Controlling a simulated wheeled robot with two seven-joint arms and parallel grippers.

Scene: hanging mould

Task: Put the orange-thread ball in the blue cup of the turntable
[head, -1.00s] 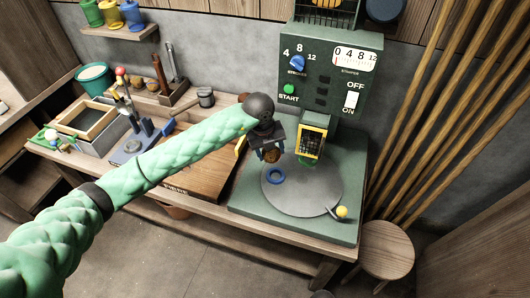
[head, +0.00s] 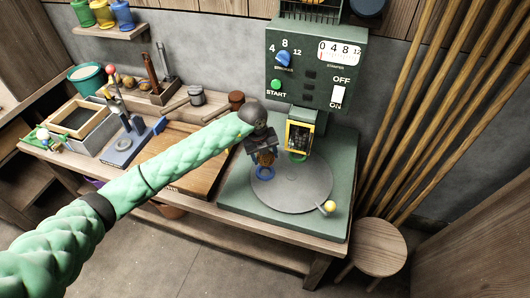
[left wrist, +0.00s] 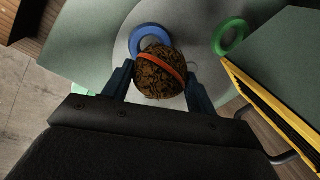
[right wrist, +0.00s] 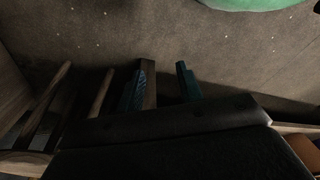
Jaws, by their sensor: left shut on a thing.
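A brown stringy ball with an orange thread band (left wrist: 160,72) is held between the fingers of my left gripper (left wrist: 158,88). It also shows small in the head view (head: 265,158), just above the blue cup. The blue cup (head: 264,174) is a ring on the grey turntable (head: 300,190); in the left wrist view the blue ring (left wrist: 150,38) is partly hidden behind the ball. A green cup (left wrist: 230,36) sits on the turntable to the right. My right gripper (right wrist: 160,88) has its two fingers apart with nothing between them, above the floor.
A green machine (head: 312,85) with dials and a switch stands behind the turntable, with a yellow-framed part (head: 299,136) close to my left gripper. A yellow knob (head: 330,206) is at the turntable's front right. A wooden board (head: 185,160) lies to the left.

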